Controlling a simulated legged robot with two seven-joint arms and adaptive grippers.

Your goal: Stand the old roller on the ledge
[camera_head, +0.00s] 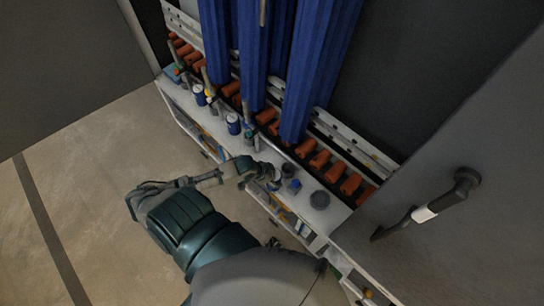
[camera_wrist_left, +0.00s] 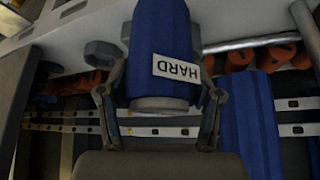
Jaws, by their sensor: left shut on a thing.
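My left gripper (camera_head: 262,174) reaches in from the left over the edge of the white ledge (camera_head: 338,214) in the head view. In the left wrist view, its two fingers stand on either side of a smooth blue cylinder (camera_wrist_left: 160,30) with a white label reading HARD upside down and a pale end. The gripper is shut on this cylinder. My right gripper is not in view.
Tall blue ribbed columns (camera_head: 308,70) stand behind the ledge. Orange parts (camera_head: 350,184) line the back rail. Blue-and-white cans (camera_head: 233,124) and a dark round piece (camera_head: 320,200) stand on the ledge. A grey panel with a handle (camera_head: 430,211) closes the right side.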

